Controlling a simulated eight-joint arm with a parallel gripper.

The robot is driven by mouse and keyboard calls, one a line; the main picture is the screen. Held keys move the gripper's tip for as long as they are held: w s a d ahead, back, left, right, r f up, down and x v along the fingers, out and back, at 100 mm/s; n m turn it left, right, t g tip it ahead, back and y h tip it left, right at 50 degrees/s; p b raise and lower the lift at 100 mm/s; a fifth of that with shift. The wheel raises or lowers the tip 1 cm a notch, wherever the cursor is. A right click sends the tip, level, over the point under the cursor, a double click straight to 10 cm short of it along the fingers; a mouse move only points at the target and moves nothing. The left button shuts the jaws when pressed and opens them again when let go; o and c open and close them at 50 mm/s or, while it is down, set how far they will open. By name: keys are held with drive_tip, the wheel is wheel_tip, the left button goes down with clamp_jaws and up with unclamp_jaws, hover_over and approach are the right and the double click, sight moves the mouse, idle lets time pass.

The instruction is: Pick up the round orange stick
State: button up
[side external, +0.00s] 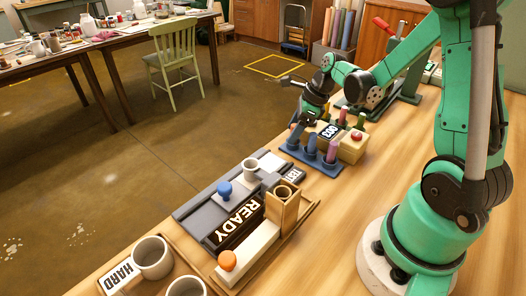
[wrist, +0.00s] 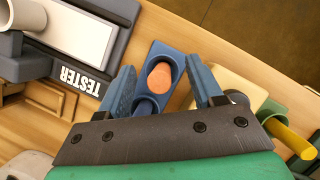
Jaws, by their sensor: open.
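The round orange stick (wrist: 160,78) stands in a blue socket of the blue rack (wrist: 147,104) in the wrist view, its rounded top facing the camera. My gripper (wrist: 161,66) is open, with one blue finger on each side of the stick; I cannot tell how far above it the fingertips are. In the side view my gripper (side external: 304,124) hangs low over the far end of the blue rack (side external: 322,168). The orange stick is not clearly visible there; my gripper and other sticks may hide it.
A pinkish stick (side external: 332,151) and blue uprights stand along the rack. Behind are a wooden block with a red knob (side external: 357,135), a counter reading 003 (side external: 329,131) and green holders. A tester (wrist: 90,75) lies left in the wrist view. Cups stand at the near table edge.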

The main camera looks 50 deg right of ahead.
clamp_jaws()
drive_tip(key=shift+r, duration=0.1)
